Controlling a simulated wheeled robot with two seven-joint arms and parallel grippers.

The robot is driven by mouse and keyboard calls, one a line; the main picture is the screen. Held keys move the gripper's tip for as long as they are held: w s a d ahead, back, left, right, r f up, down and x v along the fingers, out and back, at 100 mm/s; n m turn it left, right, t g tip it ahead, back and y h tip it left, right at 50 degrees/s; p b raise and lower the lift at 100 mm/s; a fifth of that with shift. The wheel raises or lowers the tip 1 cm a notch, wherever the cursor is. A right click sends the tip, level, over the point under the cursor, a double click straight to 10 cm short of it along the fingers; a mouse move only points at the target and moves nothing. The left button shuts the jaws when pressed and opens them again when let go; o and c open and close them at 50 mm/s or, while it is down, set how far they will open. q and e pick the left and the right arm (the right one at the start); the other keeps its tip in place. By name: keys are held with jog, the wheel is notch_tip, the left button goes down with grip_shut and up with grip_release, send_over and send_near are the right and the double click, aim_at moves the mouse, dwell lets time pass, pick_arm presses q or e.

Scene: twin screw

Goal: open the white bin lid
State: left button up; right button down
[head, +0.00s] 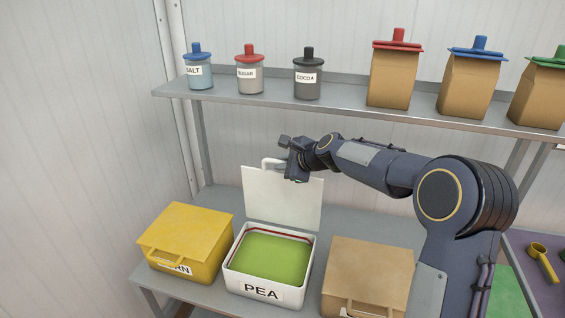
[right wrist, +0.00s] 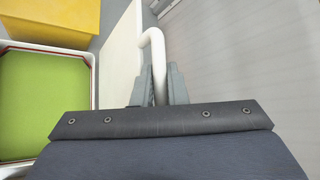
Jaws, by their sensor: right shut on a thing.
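The white bin (head: 266,291) labelled PEA stands on the lower shelf, with green contents (head: 268,258) showing inside. Its white lid (head: 283,200) is raised and stands about upright at the back of the bin. My right gripper (head: 287,165) is at the lid's top edge, shut on the lid's white handle (head: 268,163). In the right wrist view the curved handle (right wrist: 154,60) sits between the two grey fingers (right wrist: 160,85). My left gripper is not in view.
A yellow bin (head: 185,235) stands closed to the left, and a tan bin (head: 370,270) stands closed to the right. The upper shelf (head: 270,92) holds lidded jars and tan canisters behind my arm. A yellow scoop (head: 543,262) lies at the far right.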

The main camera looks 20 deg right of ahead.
jog(key=shift+w+d, duration=0.2)
jog(key=shift+w, duration=0.05)
jog(key=c, duration=1.5)
grip_release()
jog(key=shift+o, duration=0.2)
jog(key=shift+s, duration=0.1)
jog(key=shift+f, duration=0.15)
